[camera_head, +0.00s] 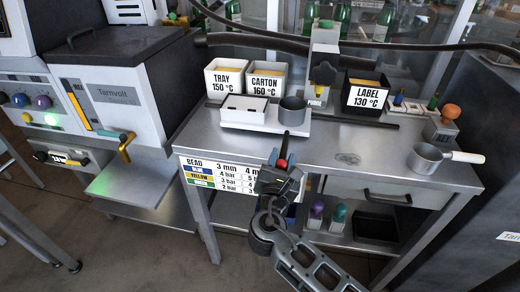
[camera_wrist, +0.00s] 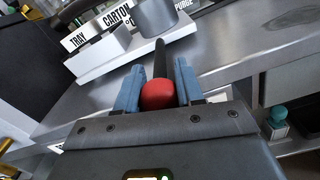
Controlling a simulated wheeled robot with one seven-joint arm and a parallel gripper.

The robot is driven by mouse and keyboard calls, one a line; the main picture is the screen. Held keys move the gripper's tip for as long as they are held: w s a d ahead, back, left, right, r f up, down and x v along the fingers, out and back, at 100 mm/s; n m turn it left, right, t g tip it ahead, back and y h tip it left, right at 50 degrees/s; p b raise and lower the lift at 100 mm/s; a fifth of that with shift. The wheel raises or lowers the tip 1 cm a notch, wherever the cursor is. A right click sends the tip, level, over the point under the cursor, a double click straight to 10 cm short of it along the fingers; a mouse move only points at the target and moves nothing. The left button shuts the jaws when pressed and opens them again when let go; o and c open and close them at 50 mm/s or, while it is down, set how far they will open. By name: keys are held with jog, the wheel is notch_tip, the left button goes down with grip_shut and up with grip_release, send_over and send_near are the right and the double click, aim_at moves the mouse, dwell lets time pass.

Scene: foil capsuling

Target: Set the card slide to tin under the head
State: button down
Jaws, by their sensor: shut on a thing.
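The card slide (camera_head: 265,124) is a white plate on the steel bench, with a white block (camera_head: 243,108) on its left and a grey tin (camera_head: 292,112) on its right. The head (camera_head: 322,75) is a dark nozzle on a grey post; in the picture it stands right of and behind the tin. A dark rod with a red knob (camera_wrist: 158,95) reaches from the slide toward me. My gripper (camera_head: 281,172) is shut on the red knob, with its blue fingers on either side in the wrist view (camera_wrist: 158,88). The tin also shows there (camera_wrist: 155,15). The rod's joint with the slide is unclear.
Bins marked TRAY (camera_head: 223,78), CARTON (camera_head: 267,78) and LABEL (camera_head: 367,93) stand behind. A saucepan (camera_head: 428,158) sits at the bench's right end. A white machine (camera_head: 118,95) stands at left. The bench between slide and saucepan is mostly clear.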

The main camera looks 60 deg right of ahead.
aim_at(309, 165)
jog(key=s, duration=0.2)
jog(key=s+d+p, duration=0.1)
jog(key=s, duration=0.1)
jog(key=s+d, duration=0.1)
jog(key=s, duration=0.1)
jog(key=shift+s+d, duration=0.15)
jog(key=shift+s, duration=0.1)
jog(key=shift+f, duration=0.1)
jog(key=c, duration=1)
grip_release()
jog(key=shift+b+v, duration=0.35)
jog(key=shift+v, duration=3.6)
